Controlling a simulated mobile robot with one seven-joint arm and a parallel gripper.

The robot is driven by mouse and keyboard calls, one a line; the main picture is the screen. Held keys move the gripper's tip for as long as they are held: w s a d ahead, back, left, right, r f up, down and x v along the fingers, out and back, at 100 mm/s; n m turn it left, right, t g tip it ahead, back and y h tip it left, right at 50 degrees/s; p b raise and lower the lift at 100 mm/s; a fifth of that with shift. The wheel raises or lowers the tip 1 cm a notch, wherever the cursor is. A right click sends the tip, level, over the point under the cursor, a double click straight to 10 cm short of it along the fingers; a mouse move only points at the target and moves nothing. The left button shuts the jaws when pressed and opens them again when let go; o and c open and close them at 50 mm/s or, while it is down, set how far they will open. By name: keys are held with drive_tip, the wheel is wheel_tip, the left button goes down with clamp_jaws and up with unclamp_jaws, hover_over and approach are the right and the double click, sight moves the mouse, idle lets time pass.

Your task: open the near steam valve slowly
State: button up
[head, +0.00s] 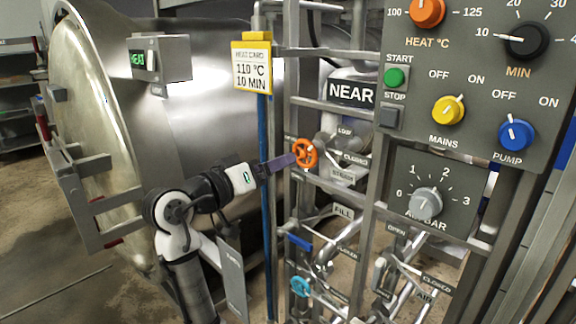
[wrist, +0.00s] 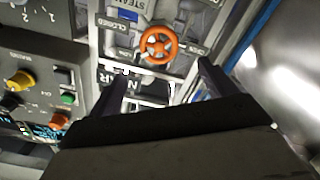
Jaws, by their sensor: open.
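The near steam valve has an orange handwheel (head: 305,153) on the pipe rack, below the NEAR sign (head: 351,92). The wheel also shows in the wrist view (wrist: 158,44), upside down with STEAM, CLOSED and OPEN labels around it. My gripper (head: 290,160) reaches the wheel from the left in the head view, its tip close to the rim. In the wrist view my gripper (wrist: 162,70) is open, one finger to each side, and the wheel lies beyond and between the fingertips. Nothing is held. I cannot tell whether a finger touches the rim.
A grey control panel (head: 470,75) with knobs stands at the right. A blue handwheel (head: 301,287) and several pipes sit lower on the rack. The big steel autoclave door (head: 95,130) is behind my arm. A yellow-edged heat card (head: 252,68) hangs left of the rack.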

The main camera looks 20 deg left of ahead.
drive_tip(key=shift+v, duration=1.65)
drive_tip(key=shift+w+d+b, duration=0.1)
drive_tip(key=shift+b, duration=0.2)
